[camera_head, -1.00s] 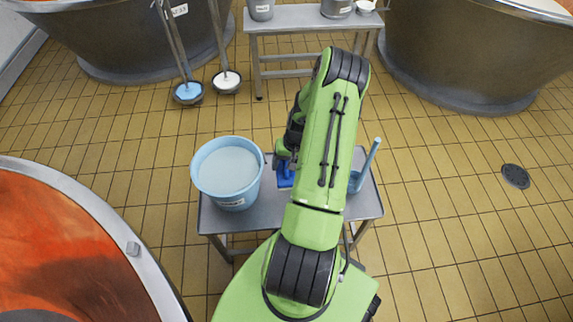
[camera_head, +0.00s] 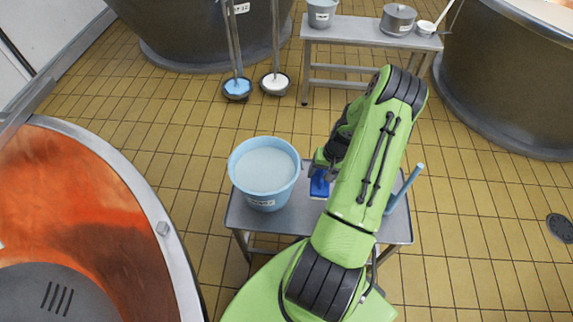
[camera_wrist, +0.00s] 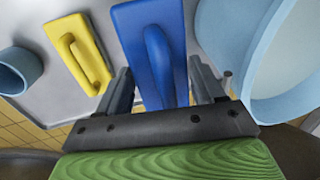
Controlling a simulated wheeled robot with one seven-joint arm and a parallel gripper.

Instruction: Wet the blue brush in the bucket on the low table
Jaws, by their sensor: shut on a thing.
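The blue brush (camera_wrist: 155,50) is between the two fingers of my gripper (camera_wrist: 163,82) in the wrist view; the gripper is shut on it. In the head view the brush (camera_head: 319,187) shows partly beside my arm, over the low table (camera_head: 290,222). I cannot tell whether it touches the tabletop. The light blue bucket (camera_head: 264,175) stands on the left of this table, full of pale liquid. My gripper (camera_head: 325,168) is just right of the bucket, outside its rim. The bucket (camera_wrist: 262,45) is at the right of the wrist view.
A yellow brush (camera_wrist: 78,52) lies on the table, with a blue vessel (camera_wrist: 20,70) beyond it. A blue handle (camera_head: 405,188) rises behind my arm. A copper vat (camera_head: 100,210) is at left. A bench (camera_head: 350,35) with pots stands behind.

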